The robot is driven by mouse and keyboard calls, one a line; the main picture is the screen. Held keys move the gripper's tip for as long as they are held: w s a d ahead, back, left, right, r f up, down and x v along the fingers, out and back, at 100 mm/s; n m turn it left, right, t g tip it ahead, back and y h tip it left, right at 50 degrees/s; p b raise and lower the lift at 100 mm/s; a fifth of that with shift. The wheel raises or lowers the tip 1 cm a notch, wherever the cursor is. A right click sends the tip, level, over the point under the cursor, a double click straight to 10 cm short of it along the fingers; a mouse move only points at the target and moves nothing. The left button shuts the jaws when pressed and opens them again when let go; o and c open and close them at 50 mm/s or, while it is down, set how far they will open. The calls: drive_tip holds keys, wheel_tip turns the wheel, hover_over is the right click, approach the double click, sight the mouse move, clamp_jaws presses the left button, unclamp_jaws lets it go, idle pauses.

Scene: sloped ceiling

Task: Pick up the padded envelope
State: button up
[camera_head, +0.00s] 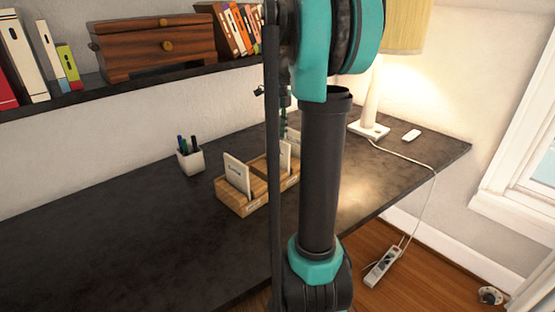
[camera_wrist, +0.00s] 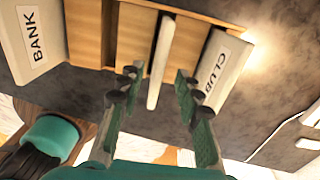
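A wooden letter sorter (camera_head: 242,205) stands on the dark desk, partly hidden by my arm in the head view. It holds upright white items: one with a label at its left end (camera_head: 237,176), others behind my arm. In the wrist view the sorter (camera_wrist: 185,45) holds a white item marked BANK (camera_wrist: 34,40) at left, one marked CLUB (camera_wrist: 218,68) at right, and a thin pale item seen edge-on (camera_wrist: 160,65) between them. I cannot tell which is the padded envelope. My gripper (camera_wrist: 157,80) is open, its fingertips on either side of the thin item, with gaps visible.
A pen cup (camera_head: 190,160) stands left of the sorter. A lamp (camera_head: 369,128) and a small white object (camera_head: 411,135) are at the back right. A shelf (camera_head: 125,86) with books and a wooden box hangs above. The left desk surface is clear.

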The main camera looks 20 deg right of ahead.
sight(278, 145)
wheel_tip(278, 145, down, 5)
drive_tip(key=shift+f, duration=0.1)
idle(0.3)
clamp_jaws()
